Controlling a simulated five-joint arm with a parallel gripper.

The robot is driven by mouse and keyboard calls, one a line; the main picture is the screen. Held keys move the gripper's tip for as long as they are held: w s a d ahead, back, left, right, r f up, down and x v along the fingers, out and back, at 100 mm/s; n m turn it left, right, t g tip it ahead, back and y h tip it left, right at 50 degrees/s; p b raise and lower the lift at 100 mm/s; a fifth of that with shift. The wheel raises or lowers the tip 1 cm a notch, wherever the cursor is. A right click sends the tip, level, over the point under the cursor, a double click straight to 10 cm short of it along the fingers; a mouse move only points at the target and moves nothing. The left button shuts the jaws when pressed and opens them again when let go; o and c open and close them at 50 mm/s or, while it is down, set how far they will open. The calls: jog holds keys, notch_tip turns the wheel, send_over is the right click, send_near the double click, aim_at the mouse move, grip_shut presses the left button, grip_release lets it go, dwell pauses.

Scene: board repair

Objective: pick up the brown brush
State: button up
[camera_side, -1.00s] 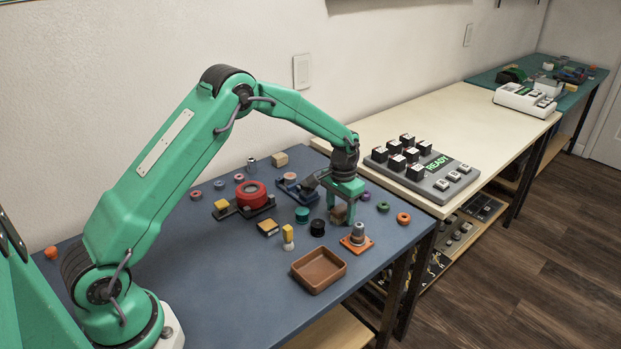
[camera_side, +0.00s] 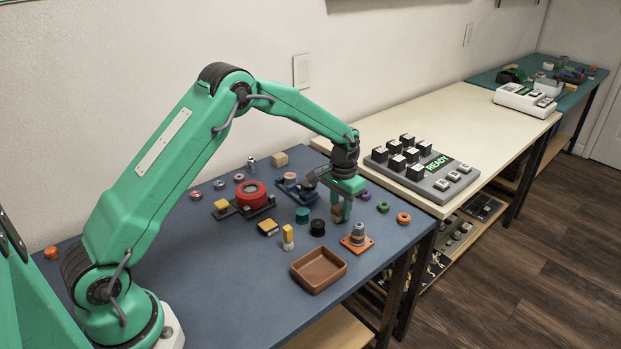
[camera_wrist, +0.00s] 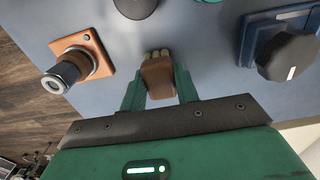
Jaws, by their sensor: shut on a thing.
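The brown brush (camera_wrist: 158,78) is a small brown block with pale bristle tufts at one end. In the wrist view it sits between the two green fingers of my gripper (camera_wrist: 160,88), which are shut on it. In the side view my gripper (camera_side: 341,211) points down at the right part of the blue table, and the brush (camera_side: 337,213) is partly hidden by the fingers. I cannot tell whether the brush still touches the table.
An orange-based post (camera_side: 356,240) stands close in front of my gripper. A brown tray (camera_side: 318,271) lies nearer the front edge. Black (camera_side: 317,228) and teal (camera_side: 302,215) spools are to the left, with a blue fixture (camera_side: 297,189) behind. Small rings lie to the right.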

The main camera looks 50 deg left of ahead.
notch_tip(320, 180, up, 4)
jog(key=shift+f, duration=0.2)
jog(key=s+d+r, duration=0.5)
jog(key=d+r, duration=0.1)
jog(key=d, duration=0.4)
jog(key=shift+s+d+r, duration=0.15)
jog(key=shift+s+r, duration=0.1)
jog(key=shift+r, duration=0.1)
jog(key=o, duration=0.4)
jog(key=c, duration=0.3)
jog(key=n, duration=0.5)
send_near(341, 205)
jog(key=s+a, duration=0.2)
jog(key=a, duration=0.3)
jog(key=a+n, duration=0.1)
jog(key=a, duration=0.4)
jog(key=s+a+n, duration=0.1)
jog(key=a, duration=0.4)
jog(key=a+r+n, duration=0.1)
jog(key=a+n, duration=0.1)
jog(key=a, duration=0.3)
jog(key=shift+s+a+r, duration=0.1)
jog(key=shift+s+a, duration=0.05)
